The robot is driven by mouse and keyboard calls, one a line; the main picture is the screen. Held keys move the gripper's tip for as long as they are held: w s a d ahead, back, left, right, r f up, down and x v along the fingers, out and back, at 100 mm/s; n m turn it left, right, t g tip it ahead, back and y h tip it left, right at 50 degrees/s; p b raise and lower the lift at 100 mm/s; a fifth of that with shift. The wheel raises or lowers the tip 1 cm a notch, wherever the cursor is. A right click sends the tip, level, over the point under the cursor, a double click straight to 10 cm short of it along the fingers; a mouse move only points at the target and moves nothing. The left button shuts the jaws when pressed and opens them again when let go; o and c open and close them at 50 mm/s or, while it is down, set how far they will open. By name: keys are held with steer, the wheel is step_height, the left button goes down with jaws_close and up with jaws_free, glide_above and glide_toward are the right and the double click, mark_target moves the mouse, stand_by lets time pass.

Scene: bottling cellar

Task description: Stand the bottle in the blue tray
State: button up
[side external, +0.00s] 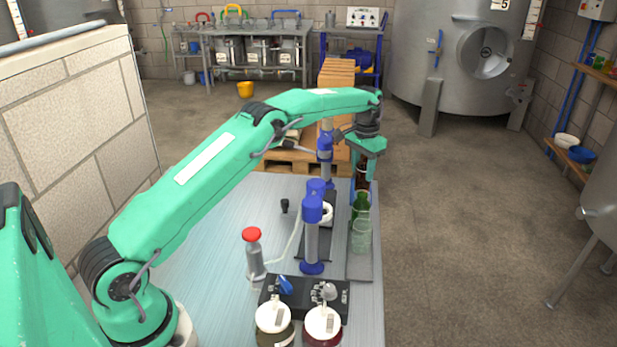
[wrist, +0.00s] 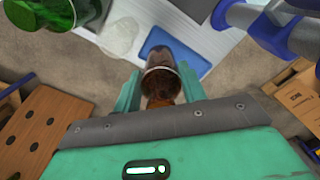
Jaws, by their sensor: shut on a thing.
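My gripper (side external: 363,175) is shut on a brown bottle (wrist: 161,80) at the far right end of the bench. In the wrist view the bottle sits between the two green fingers. In the side view the bottle (side external: 362,172) is small and partly covered by the gripper. The blue tray (wrist: 158,40) shows just beyond the bottle in the wrist view, and the bottle covers part of it. The tray is mostly hidden in the side view. I cannot tell whether the bottle touches the tray.
A green bottle (side external: 361,205) and a clear bottle (side external: 361,237) stand on the dark strip near my gripper. Blue-and-grey column devices (side external: 312,235) stand left of them. A red-capped bottle (side external: 253,255) and two white-lidded jars (side external: 274,316) are nearer. Cartons (side external: 338,75) stand behind the bench.

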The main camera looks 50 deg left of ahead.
mark_target(362, 177)
steer(key=shift+f, duration=1.5)
steer(key=shift+f, duration=0.2)
steer(key=o, duration=1.2)
steer(key=shift+r, duration=0.1)
step_height(362, 177, up, 11)
steer(key=shift+r, duration=0.5)
steer(key=shift+r, duration=0.1)
